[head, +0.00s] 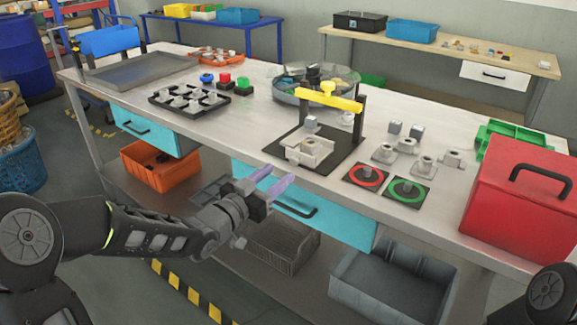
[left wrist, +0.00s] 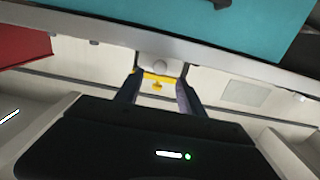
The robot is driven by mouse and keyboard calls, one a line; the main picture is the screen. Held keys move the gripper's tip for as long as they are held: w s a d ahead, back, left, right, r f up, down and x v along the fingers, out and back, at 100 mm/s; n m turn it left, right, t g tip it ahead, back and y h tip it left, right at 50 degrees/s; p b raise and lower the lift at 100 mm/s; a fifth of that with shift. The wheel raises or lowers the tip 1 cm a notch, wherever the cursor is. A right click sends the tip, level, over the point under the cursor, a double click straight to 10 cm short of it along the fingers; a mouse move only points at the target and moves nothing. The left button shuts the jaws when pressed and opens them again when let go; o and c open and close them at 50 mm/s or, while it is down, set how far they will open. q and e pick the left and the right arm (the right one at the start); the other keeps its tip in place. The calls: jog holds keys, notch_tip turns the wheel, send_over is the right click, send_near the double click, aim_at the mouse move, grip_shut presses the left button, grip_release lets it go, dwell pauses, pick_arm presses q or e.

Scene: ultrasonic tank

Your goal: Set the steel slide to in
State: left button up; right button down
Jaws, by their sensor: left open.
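I cannot tell for certain which part is the steel slide. A pale metal fixture (head: 306,150) sits on a black base plate (head: 328,138) near the bench's front edge, below a yellow bar (head: 328,95) on a dark post. Its in or out position is not readable. My left gripper (head: 276,184) is open and empty, in front of the bench near a teal drawer (head: 318,213), apart from the fixture. In the left wrist view, its fingers (left wrist: 158,88) frame a yellow part in the distance. My right gripper is not in view.
Right of the fixture are several small metal parts, a red ring pad (head: 366,176), a green ring pad (head: 407,191) and a red toolbox (head: 520,200). The bench's front left is clear.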

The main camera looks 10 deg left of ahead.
aim_at(293, 162)
pick_arm(q)
jog(key=x, duration=0.5)
jog(key=shift+w+d, duration=0.1)
jog(key=shift+w, duration=0.2)
jog(key=shift+c, duration=0.6)
grip_shut()
dwell(0.5)
